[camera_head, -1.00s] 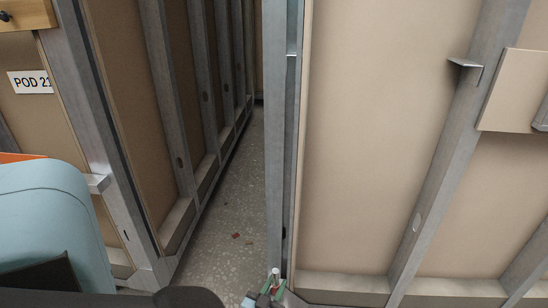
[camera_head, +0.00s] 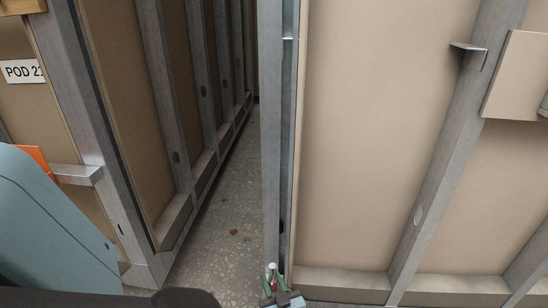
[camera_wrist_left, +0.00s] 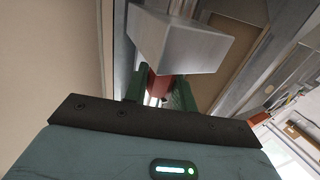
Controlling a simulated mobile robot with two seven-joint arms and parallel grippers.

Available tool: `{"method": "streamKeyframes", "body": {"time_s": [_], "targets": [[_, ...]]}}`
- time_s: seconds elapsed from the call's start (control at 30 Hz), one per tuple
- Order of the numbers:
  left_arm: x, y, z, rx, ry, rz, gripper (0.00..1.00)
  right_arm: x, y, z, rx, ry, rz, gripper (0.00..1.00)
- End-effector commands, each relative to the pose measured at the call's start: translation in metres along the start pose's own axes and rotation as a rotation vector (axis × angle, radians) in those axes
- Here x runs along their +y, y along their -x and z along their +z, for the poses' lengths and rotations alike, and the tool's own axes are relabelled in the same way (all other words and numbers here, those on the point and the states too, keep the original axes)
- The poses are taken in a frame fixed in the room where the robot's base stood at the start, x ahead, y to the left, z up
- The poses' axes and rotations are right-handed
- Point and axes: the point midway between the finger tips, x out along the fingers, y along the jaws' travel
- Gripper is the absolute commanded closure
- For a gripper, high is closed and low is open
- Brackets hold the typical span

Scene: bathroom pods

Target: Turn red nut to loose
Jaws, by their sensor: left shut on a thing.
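My left gripper (camera_head: 273,279) is at the bottom of the head view, at the foot of the grey steel post. Its green fingers also show in the left wrist view (camera_wrist_left: 159,90). They are closed on the red nut (camera_wrist_left: 157,84), one finger on each side. The nut is mostly hidden by the fingers and by a grey metal block (camera_wrist_left: 182,42) in front of it. A small pale tip (camera_head: 272,265) stands up between the fingers in the head view. Whether the nut is loose cannot be told. My right gripper is not in view.
The grey post (camera_head: 271,130) and a beige pod wall (camera_head: 365,140) rise beside the gripper. Another framed pod with a POD 21 sign (camera_head: 22,72) stands at the left. A narrow strip of speckled floor (camera_head: 225,215) lies between the pods, with small red scraps.

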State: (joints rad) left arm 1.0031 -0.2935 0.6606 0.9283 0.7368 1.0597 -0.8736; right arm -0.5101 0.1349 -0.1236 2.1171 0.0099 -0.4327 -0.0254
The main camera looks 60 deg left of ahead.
Motion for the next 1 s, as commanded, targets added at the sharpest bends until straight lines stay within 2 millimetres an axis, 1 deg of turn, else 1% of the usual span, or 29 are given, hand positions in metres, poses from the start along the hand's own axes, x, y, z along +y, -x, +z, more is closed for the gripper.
{"method": "streamKeyframes", "body": {"time_s": [0.23, 0.63, 0.67, 0.77, 0.8, 1.0], "targets": [[-0.0004, 0.0006, 0.0012, -0.002, -0.002, -0.045, 0.97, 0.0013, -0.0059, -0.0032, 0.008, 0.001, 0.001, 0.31], [-0.0005, 0.0000, 0.0004, -0.001, -0.001, -0.050, 0.97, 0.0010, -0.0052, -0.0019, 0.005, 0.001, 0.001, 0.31], [-0.0005, 0.0000, 0.0004, -0.001, 0.000, -0.050, 0.70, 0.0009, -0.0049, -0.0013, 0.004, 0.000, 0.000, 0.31], [-0.0004, -0.0001, 0.0002, -0.001, 0.000, -0.050, 0.57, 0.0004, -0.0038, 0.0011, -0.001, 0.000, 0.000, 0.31], [-0.0003, -0.0002, 0.0001, 0.000, 0.000, -0.049, 0.54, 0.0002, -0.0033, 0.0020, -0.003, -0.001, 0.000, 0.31], [-0.0002, -0.0004, -0.0001, 0.000, 0.000, -0.049, 0.54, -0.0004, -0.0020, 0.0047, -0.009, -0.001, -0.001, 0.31]]}}
